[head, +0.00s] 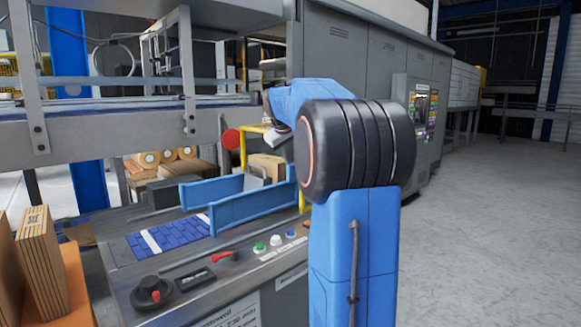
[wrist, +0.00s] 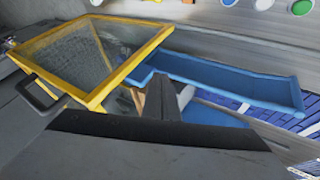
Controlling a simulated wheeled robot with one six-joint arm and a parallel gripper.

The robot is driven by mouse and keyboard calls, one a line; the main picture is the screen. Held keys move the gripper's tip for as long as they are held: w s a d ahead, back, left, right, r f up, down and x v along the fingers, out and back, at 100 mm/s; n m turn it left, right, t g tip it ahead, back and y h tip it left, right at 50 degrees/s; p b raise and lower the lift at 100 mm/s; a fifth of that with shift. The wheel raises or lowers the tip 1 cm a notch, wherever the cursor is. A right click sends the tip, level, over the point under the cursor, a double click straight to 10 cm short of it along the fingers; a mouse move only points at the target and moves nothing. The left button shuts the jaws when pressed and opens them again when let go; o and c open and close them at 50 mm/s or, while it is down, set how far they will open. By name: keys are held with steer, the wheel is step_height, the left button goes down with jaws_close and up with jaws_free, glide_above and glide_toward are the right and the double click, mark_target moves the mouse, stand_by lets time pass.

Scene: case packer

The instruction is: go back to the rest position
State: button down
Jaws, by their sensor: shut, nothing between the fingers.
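My gripper (wrist: 160,82) shows at the lower middle of the wrist view as dark fingers close together, shut with nothing between them. It appears over the machine's infeed, beside a yellow-framed clear guard (wrist: 148,47) and a blue side rail (wrist: 225,78). In the head view my blue arm rises at the centre and bends left at a large black joint. The gripper itself is mostly hidden there behind the arm.
A control panel with a black knob (head: 151,290), a red lever (head: 224,257) and coloured buttons stands at the front. Blue rails (head: 240,208) flank a blue belt (head: 165,238). Flat cartons (head: 40,262) lean at left. The floor at right is clear.

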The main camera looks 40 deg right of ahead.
steer(key=v, duration=0.3)
steer(key=shift+a, duration=0.1)
steer(key=shift+a, duration=0.1)
steer(key=s+a+f+y, duration=0.1)
steer(key=s+a+f, duration=0.25)
steer(key=a, duration=0.45)
steer(key=s+a+f+y, duration=0.1)
steer(key=s+a+f, duration=0.1)
steer(key=s+a, duration=0.4)
steer(key=s+a+f+y, duration=0.1)
steer(key=s+a+f, duration=0.2)
steer(key=a, duration=0.6)
steer(key=s+a+f+y, duration=0.1)
steer(key=s+a+f, duration=0.6)
steer(key=s+f, duration=0.2)
steer(key=s+a+f+n+y, duration=0.1)
steer(key=s+a+f, duration=0.7)
steer(key=s+f, duration=0.2)
steer(key=s, duration=0.2)
steer(key=shift+s+a+f+y, duration=0.25)
steer(key=shift+s+a+y, duration=0.05)
steer(key=shift+s+y, duration=0.1)
